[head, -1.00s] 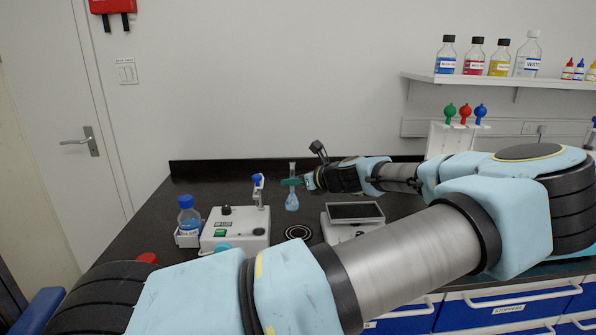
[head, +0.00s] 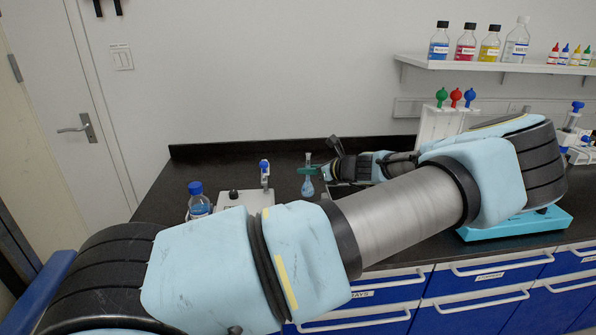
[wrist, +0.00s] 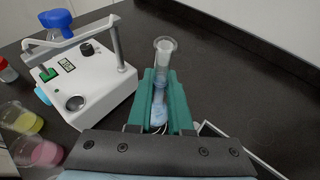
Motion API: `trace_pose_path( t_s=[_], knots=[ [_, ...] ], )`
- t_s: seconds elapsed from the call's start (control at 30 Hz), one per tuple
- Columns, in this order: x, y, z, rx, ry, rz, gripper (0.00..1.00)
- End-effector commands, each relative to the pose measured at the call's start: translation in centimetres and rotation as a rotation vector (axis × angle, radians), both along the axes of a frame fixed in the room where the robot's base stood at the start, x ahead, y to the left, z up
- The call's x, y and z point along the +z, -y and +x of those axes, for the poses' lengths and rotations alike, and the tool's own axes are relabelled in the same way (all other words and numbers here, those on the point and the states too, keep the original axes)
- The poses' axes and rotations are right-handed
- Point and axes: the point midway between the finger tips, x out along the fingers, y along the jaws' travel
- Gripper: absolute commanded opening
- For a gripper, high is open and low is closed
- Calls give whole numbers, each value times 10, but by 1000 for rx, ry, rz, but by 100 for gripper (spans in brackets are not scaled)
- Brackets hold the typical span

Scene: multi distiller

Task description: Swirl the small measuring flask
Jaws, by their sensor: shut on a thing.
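The small measuring flask (head: 308,188) has a narrow clear neck and a rounded bulb with pale blue liquid. It stands upright as far as the head view shows. My gripper (head: 309,170) has green fingers shut on its neck. In the wrist view my gripper (wrist: 161,98) holds the neck of the flask (wrist: 165,50) between both fingers, with the open mouth above them and the blue liquid below. I cannot tell whether the flask's base touches the bench.
A white device (wrist: 85,75) with a knob and green switch stands left of the flask. Beakers with yellow (wrist: 24,120) and pink (wrist: 42,152) liquid are at the wrist view's lower left. A blue-capped bottle (head: 198,203) stands on the black bench, and a bottle shelf (head: 480,64) hangs at right.

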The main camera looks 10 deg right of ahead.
Motion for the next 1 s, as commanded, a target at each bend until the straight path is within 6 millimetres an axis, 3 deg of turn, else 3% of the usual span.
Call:
trace_pose_path(
  t_s=[0.17,0.23,0.37,0.47,0.6,0.8,0.9,1.0],
  knots=[
    [-3,-9,29,5,1,2,0],
    [-2,-20,32,5,1,3,0],
    [-1,-37,20,1,0,3,0],
    [-1,-35,2,-2,-1,3,0],
    [-3,-16,-10,-4,1,-1,0],
    [-5,2,15,3,2,-1,0],
    [-4,-8,29,5,2,1,0],
    [-3,-24,30,5,0,1,0]
  ],
)
